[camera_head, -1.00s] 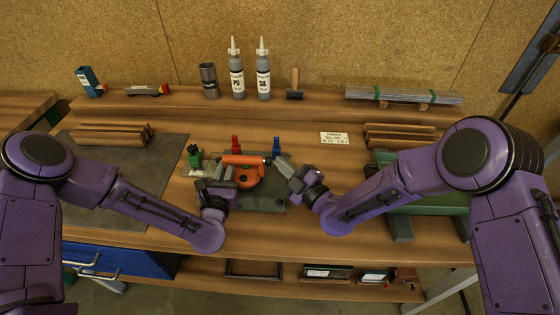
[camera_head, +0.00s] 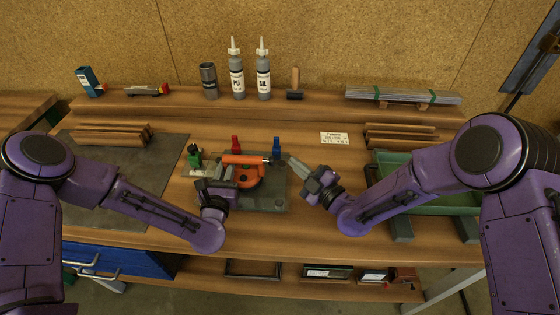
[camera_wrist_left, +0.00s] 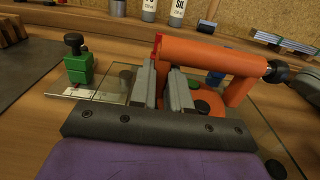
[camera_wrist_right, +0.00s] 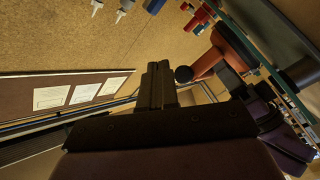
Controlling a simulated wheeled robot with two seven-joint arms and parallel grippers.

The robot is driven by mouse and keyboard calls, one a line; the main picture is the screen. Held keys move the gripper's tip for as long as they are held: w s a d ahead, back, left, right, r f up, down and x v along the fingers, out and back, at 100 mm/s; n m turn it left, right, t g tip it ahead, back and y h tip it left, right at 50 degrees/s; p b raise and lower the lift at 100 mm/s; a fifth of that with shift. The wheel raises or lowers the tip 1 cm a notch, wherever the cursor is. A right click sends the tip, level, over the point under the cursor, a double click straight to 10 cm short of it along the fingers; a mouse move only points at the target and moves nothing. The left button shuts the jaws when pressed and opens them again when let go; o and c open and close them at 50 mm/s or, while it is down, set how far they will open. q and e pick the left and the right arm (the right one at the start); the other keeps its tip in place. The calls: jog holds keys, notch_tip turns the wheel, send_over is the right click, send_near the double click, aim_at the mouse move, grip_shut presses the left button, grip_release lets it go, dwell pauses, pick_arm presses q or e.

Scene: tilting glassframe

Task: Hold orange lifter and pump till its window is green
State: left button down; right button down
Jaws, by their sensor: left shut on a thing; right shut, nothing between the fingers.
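The orange lifter (camera_head: 243,161) stands on a glass pane (camera_wrist_left: 115,80) near the middle of the bench. Its orange handle (camera_wrist_left: 215,58) runs across the left wrist view, with a dark knob (camera_wrist_left: 277,71) at its right end. My left gripper (camera_wrist_left: 165,88) is shut on the orange lifter. My right gripper (camera_head: 291,159) is shut and empty, right of the lifter and apart from it. In the right wrist view the closed fingers (camera_wrist_right: 158,82) are beside a dark knob (camera_wrist_right: 184,74) on the lifter. I cannot make out the lifter's window or its colour.
A green block with a dark knob (camera_wrist_left: 77,62) stands left of the lifter. A red piece (camera_head: 235,144) and a blue piece (camera_head: 276,148) stand behind it. Bottles (camera_head: 237,80) are on the back shelf.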

jog(key=d, duration=0.4)
jog(key=shift+d, duration=0.35)
dwell(1.0)
pick_arm(q)
jog(key=c, duration=1)
grip_release()
